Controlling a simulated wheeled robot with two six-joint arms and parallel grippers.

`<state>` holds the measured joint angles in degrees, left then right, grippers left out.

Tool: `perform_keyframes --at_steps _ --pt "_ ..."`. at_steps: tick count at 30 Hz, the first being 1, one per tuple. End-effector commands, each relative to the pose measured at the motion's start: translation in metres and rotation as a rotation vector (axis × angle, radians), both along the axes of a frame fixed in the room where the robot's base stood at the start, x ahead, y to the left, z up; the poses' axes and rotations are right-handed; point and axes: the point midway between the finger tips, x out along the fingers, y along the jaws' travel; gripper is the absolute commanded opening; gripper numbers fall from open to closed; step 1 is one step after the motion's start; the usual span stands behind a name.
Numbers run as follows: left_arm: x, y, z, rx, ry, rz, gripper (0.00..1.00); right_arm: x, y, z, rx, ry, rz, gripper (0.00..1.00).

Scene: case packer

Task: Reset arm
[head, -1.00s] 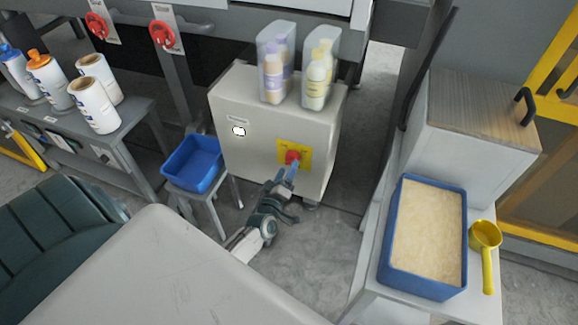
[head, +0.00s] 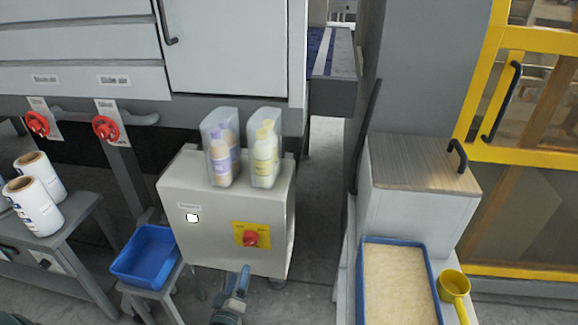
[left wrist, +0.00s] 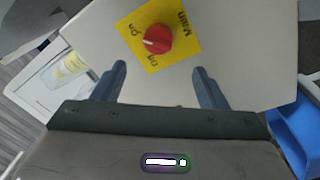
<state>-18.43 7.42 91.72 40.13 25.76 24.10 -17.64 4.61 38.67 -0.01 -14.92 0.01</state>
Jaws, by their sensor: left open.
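My left gripper (head: 238,281) is in front of the grey cabinet, just below its red rotary switch (head: 250,239). The switch sits on a yellow plate (head: 264,229). In the left wrist view the two fingers of my left gripper (left wrist: 160,82) are apart with nothing between them. The red switch (left wrist: 158,40) and its yellow plate (left wrist: 190,48), marked "Main" and "On", lie beyond the fingertips, clear of them. My right gripper is in neither view.
The grey cabinet (head: 215,248) carries two clear bins (head: 221,177) with bottles. A blue crate (head: 148,256) stands on a stool to the left. At right are a blue tray of pale granules (head: 364,285) and a yellow scoop (head: 454,284). Two red valve handles (head: 106,128) hang upper left.

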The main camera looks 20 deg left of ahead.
Motion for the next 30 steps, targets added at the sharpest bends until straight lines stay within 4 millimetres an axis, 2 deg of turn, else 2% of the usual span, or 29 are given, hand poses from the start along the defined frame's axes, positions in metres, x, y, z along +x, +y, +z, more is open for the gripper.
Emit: perform_keyframes --at_steps 4,7,8,11,12,14,15,17,18,20,21,23,24,27,30 --pt "-0.001 -0.001 -0.005 0.007 0.014 -0.003 0.67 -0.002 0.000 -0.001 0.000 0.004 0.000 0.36" --pt "-0.005 -0.003 -0.032 0.049 0.087 -0.021 0.67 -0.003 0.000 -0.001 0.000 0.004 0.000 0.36" --pt "-0.007 -0.005 -0.046 0.070 0.127 -0.032 0.67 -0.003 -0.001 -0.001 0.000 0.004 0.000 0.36" --pt "-0.024 -0.011 -0.107 0.164 0.299 -0.084 0.67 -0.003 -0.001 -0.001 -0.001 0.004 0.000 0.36" --pt "-0.035 -0.014 -0.135 0.208 0.379 -0.112 0.67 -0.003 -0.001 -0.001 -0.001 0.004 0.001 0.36" --pt "-0.055 -0.018 -0.177 0.274 0.505 -0.160 0.67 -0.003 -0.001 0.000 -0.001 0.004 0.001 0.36" --pt "-0.071 -0.020 -0.204 0.316 0.586 -0.193 0.67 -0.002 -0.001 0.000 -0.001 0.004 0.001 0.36" --pt "-0.097 -0.023 -0.242 0.377 0.707 -0.247 0.67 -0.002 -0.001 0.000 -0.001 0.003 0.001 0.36" --pt "-0.116 -0.024 -0.266 0.415 0.787 -0.286 0.67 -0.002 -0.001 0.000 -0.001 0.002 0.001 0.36" --pt "-0.148 -0.026 -0.300 0.469 0.904 -0.347 0.67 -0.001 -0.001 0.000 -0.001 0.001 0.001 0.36" --pt "-0.171 -0.027 -0.321 0.505 0.981 -0.390 0.67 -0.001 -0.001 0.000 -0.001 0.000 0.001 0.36" --pt "-0.207 -0.028 -0.349 0.554 1.094 -0.458 0.67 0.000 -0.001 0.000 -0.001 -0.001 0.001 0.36" --pt "-0.232 -0.029 -0.366 0.585 1.168 -0.505 0.67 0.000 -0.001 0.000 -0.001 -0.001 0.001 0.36" --pt "-0.291 -0.029 -0.397 0.649 1.329 -0.619 0.67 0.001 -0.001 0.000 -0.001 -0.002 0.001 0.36" --pt "-0.339 -0.029 -0.416 0.695 1.450 -0.714 0.67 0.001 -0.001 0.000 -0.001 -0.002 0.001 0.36"
